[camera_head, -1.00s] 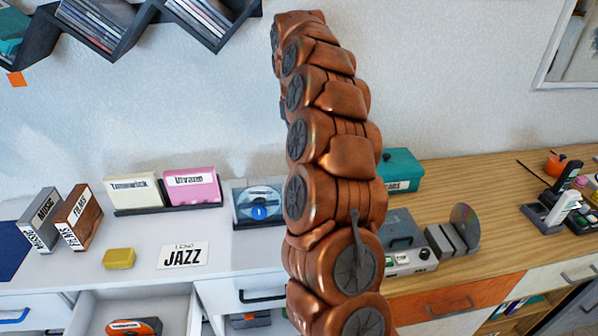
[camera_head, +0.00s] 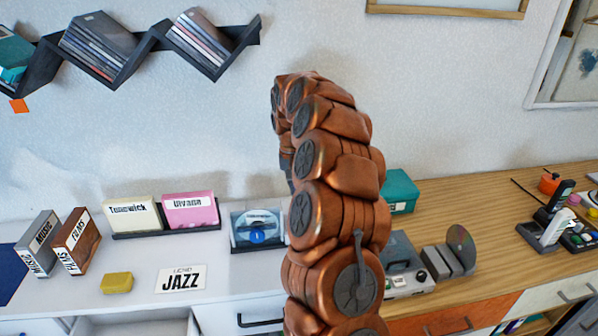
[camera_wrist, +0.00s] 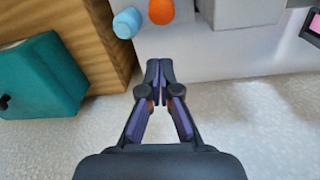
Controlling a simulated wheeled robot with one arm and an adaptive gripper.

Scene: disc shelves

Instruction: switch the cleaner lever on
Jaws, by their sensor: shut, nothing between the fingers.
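A grey box-shaped device (camera_head: 399,252) with a dark knob stands on the wooden top, right of my arm in the head view; it may be the cleaner. My arm hides its left side. In the wrist view my gripper (camera_wrist: 160,64) is shut and empty. An orange rounded knob (camera_wrist: 161,11) and a light blue cylinder (camera_wrist: 127,22) lie just beyond its fingertips, apart from them, beside a pale grey body (camera_wrist: 248,12). I cannot tell whether either is the lever. In the head view my arm hides the gripper.
A teal box (camera_head: 401,191) stands behind the grey device; it also shows in the wrist view (camera_wrist: 40,77). Grey blocks and an upright disc (camera_head: 461,246) stand to the right. A blue disc case (camera_head: 256,230) stands left of my arm. Wall shelves (camera_head: 150,45) hang upper left.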

